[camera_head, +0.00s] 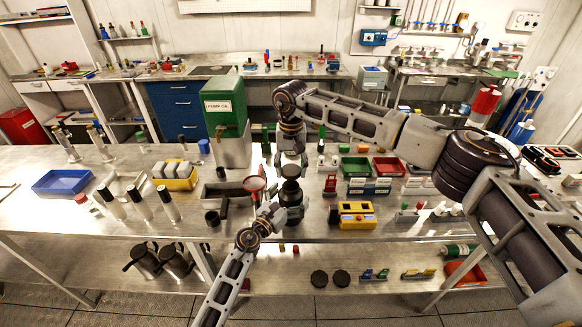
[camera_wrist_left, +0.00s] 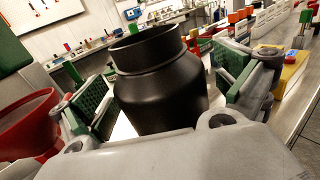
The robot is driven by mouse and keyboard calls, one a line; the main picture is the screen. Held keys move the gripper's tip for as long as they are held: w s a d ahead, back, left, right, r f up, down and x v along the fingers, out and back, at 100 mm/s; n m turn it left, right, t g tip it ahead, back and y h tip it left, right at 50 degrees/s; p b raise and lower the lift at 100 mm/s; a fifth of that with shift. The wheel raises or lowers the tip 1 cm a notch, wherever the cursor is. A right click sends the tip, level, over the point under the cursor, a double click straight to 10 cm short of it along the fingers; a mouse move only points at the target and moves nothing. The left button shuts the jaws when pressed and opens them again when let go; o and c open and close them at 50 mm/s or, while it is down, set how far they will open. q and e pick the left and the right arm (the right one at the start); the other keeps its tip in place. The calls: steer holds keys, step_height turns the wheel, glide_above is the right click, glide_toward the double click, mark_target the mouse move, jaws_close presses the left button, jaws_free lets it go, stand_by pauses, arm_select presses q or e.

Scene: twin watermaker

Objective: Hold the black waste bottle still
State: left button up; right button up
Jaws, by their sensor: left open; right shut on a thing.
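The black waste bottle (camera_head: 291,194) stands upright near the front edge of the bench. In the left wrist view the bottle (camera_wrist_left: 160,95) fills the middle, with its wide neck at the top. My left gripper (camera_head: 272,208) is open beside it. Its green-padded fingers lie to the left and right of the bottle, and the left pad seems apart from it; contact on the right is unclear. My right gripper (camera_head: 291,160) points down above the bottle, shut on a small dark round thing (camera_head: 291,171), perhaps a cap. The fingertips are too small to make out.
A red funnel (camera_head: 255,184) stands left of the bottle, close to my left gripper. A yellow box (camera_head: 357,215) is to the right. The green pump oil container (camera_head: 226,105) stands behind. Green (camera_head: 355,167) and red (camera_head: 389,166) trays lie behind right.

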arm_select(q)
steer(key=shift+s, duration=0.15)
steer(key=v, duration=1.1)
steer(key=shift+s+a, duration=0.25)
steer(key=shift+s, duration=0.05)
stand_by(0.4)
